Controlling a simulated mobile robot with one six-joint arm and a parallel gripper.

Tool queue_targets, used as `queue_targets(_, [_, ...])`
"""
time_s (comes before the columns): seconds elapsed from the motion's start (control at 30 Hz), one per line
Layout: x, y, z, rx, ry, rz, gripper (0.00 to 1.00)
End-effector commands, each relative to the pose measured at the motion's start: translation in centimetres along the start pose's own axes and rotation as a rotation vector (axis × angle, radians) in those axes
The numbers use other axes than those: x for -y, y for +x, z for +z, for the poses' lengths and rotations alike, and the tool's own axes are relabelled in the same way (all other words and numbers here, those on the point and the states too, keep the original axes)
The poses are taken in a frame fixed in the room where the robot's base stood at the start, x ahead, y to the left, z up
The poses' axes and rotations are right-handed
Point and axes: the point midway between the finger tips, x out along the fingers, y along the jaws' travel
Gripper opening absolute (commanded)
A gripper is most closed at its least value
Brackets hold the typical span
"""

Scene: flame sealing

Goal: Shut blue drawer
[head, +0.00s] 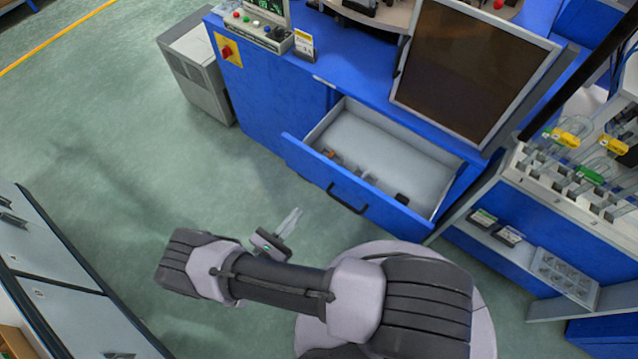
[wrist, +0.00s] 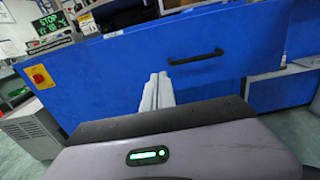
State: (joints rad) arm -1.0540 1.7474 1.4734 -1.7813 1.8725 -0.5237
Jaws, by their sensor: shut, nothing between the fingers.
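The blue drawer (head: 385,205) stands pulled out from the blue cabinet in the head view, with its pale grey inside showing. A dark bar handle (head: 347,199) is on its front. Its blue front and handle also show in the wrist view (wrist: 240,85). My gripper (head: 294,216) is in front of the drawer front, to the left of the handle and apart from it in the head view. In the wrist view its fingers (wrist: 157,78) are together and empty, pointing at the drawer front below and left of the handle. Whether the fingertips touch the front, I cannot tell.
Small items (head: 350,168) lie inside the drawer. A framed dark panel (head: 470,65) stands above it. A grey box (head: 198,72) is beside the cabinet's left. A rack with yellow and green parts (head: 575,165) stands at the right. The green floor (head: 130,120) at left is clear.

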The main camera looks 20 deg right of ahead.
Motion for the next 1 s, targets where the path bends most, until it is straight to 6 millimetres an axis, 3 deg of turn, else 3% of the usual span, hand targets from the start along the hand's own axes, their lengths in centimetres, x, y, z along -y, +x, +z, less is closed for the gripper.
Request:
queue_targets(0.5, [0.2,10.8,-0.1,-0.002,0.001,-0.008,0.00])
queue_targets(0.7, [0.2,12.5,-0.1,-0.003,0.000,-0.005,0.00])
queue_targets(1.0, [0.1,12.7,0.0,-0.003,0.000,-0.004,0.00])
